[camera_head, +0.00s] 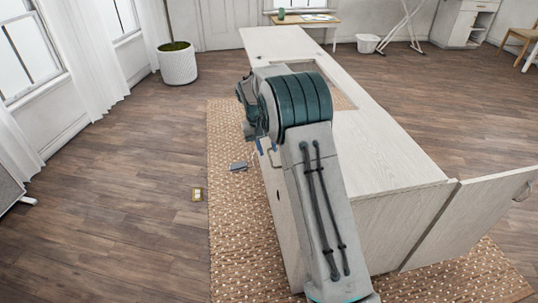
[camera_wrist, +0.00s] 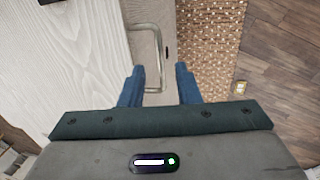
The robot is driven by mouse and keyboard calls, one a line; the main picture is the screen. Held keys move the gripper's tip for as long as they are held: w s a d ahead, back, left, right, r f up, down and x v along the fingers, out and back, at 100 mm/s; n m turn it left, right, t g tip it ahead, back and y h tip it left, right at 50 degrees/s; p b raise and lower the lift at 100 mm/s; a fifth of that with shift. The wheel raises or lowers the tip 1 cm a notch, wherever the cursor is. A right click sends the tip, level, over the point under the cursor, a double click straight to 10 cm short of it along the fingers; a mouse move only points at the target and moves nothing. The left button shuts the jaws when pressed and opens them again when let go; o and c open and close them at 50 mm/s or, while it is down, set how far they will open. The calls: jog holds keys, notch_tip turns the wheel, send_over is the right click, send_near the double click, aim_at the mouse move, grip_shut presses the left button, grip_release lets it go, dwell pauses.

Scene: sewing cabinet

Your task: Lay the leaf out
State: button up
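The pale wooden cabinet (camera_head: 385,150) has a long top with a rectangular opening, partly hidden by my arm. A pale panel with a handle (camera_head: 470,222) stands out from its near right corner. I cannot tell which panel is the leaf. My gripper (camera_head: 266,146) is beside the cabinet's left side, mostly hidden behind my arm in the head view. In the wrist view my gripper (camera_wrist: 158,84) is open, with its blue fingers apart. A bent metal handle (camera_wrist: 156,50) on a pale face reaches between the fingers; I cannot tell whether they touch it.
A dotted rug (camera_head: 232,215) lies under the cabinet. A grey pedal-like thing (camera_head: 238,166) and a small yellowish box (camera_head: 198,194) lie left of it. A white planter (camera_head: 178,66) stands at the back left. The floor at the left is mostly clear.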

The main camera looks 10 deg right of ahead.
aim_at(269, 153)
jog(key=shift+x, duration=1.65)
grip_shut()
